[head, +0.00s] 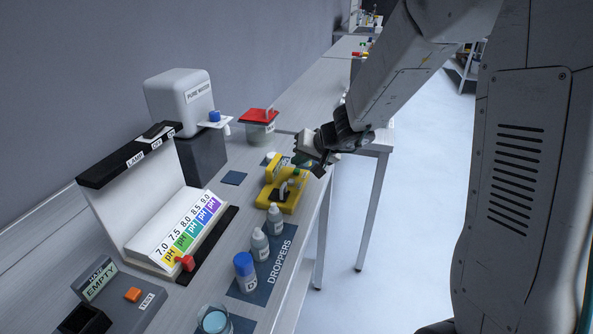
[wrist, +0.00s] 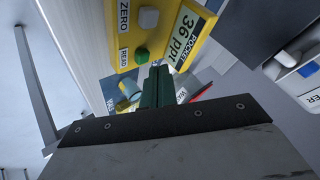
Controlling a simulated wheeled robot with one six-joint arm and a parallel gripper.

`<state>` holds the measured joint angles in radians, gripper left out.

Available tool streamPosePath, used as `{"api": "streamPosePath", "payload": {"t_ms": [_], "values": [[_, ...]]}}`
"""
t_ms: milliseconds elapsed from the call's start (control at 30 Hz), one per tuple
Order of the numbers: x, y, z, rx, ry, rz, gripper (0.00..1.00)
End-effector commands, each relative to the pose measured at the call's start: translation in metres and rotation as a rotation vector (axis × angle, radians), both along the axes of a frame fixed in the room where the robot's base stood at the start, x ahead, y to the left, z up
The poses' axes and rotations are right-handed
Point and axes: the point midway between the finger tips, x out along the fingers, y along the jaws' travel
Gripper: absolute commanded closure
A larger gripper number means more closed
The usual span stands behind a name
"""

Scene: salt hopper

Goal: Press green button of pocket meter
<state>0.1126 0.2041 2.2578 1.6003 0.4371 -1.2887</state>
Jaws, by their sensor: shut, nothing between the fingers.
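The yellow pocket meter (wrist: 170,25) fills the upper middle of the wrist view. Its display reads "36 ppt". A grey button (wrist: 149,17) is beside a "ZERO" label, and the green button (wrist: 141,55) is beside a "READ" label. My gripper (wrist: 159,70) is shut and empty, its dark green fingertips just below and right of the green button in the picture. I cannot tell whether they touch the meter.
Dropper bottles (head: 260,243) stand on a dark mat in front of the yellow equipment. A red-lidded jar (head: 260,125) and a pure-water dispenser (head: 180,95) are behind. A pH colour chart (head: 190,228) is at left. Open floor lies right of the table.

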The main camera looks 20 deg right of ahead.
Motion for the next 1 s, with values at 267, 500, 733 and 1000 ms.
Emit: {"api": "streamPosePath", "payload": {"t_ms": [267,500,733,1000], "values": [[0.001,0.0,0.014,0.0,-0.003,0.001,1.0],[0.001,0.0,0.039,0.0,-0.004,0.002,1.0],[0.0,0.0,0.05,0.001,0.0,0.001,1.0],[0.0,0.0,0.05,0.001,0.0,-0.001,1.0]]}}
